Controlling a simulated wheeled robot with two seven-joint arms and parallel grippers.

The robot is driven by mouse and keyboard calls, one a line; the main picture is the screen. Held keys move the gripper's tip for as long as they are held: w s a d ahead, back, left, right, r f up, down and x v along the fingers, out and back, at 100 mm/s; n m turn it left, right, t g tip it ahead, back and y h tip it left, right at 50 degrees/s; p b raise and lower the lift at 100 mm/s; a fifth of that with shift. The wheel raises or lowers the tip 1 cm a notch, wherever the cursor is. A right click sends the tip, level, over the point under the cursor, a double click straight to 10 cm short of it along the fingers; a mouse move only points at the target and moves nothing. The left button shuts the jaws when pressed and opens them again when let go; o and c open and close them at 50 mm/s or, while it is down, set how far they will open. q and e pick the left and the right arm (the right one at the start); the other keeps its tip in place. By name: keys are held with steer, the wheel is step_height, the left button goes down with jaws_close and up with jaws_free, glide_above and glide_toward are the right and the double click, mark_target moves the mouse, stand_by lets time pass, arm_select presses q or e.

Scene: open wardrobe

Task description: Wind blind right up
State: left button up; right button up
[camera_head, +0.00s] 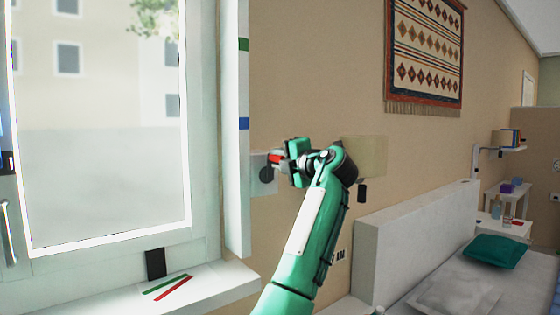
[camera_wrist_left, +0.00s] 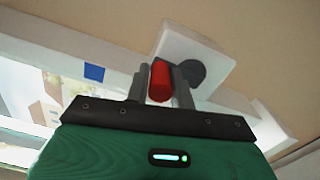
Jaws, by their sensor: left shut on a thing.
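A white winder box (camera_head: 257,180) is fixed to the beige wall just right of the window. It carries a dark round crank disc (camera_head: 266,174) with a red handle (camera_head: 275,159). My left gripper (camera_head: 281,160) is at the handle, with its fingers on either side of it. In the left wrist view the red handle (camera_wrist_left: 159,80) sits between the two grey fingers, with the dark disc (camera_wrist_left: 193,73) and white box (camera_wrist_left: 196,44) behind. My right gripper is not in view.
The window frame's side has a green mark (camera_head: 243,44) and a blue mark (camera_head: 243,123). A green and a red strip (camera_head: 173,288) lie on the white sill (camera_head: 215,285). A bed (camera_head: 415,235) stands right.

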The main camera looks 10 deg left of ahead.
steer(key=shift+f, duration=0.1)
arm_select(q)
steer(key=o, duration=1)
steer(key=shift+s+a, duration=0.1)
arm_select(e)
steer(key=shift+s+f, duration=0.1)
arm_select(q)
steer(key=shift+b+v, duration=0.6)
steer(key=shift+v, duration=6.3)
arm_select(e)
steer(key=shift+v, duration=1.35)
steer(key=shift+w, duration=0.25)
